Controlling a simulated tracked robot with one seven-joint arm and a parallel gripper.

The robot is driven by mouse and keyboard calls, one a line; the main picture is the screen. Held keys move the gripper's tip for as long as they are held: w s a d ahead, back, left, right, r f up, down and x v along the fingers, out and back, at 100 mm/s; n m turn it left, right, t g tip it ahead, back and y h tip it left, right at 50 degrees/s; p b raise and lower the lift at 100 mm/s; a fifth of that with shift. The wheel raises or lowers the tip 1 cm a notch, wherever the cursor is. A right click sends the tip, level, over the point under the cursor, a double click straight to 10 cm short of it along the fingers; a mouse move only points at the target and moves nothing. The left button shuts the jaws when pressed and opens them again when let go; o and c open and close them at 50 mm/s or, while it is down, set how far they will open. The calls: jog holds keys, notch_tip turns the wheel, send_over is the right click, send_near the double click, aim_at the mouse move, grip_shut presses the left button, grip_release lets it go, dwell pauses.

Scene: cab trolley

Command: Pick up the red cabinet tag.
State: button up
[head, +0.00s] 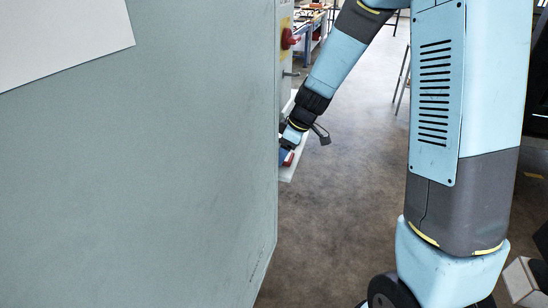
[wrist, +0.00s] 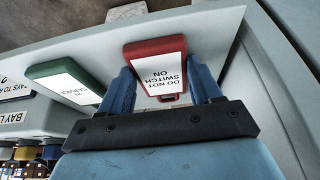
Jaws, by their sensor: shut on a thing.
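The red cabinet tag (wrist: 158,46) has a red frame and a white label reading "DO NOT SWITCH ON", upside down in the wrist view. My gripper (wrist: 162,80) has its two blue fingers on either side of the tag and is shut on it. The tag is at the pale shelf or tray surface; I cannot tell whether it still touches it. The rest is hidden.
A green tag (wrist: 67,83) with a white label lies just left of the red one. The pale shelf (wrist: 215,35) carries both. A large grey panel (head: 150,180) fills the left of the head view, with a red switch (head: 288,39) beyond its edge.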

jog(key=c, duration=0.4)
jog(key=shift+r, duration=0.1)
jog(key=shift+r, duration=0.2)
jog(key=s+d, duration=0.2)
jog(key=d, duration=0.3)
jog(key=s+d, duration=0.2)
jog(key=d, duration=0.4)
jog(key=s+d+r, duration=0.1)
jog(key=s+d, duration=0.1)
jog(key=d, duration=0.4)
jog(key=shift+s, duration=0.1)
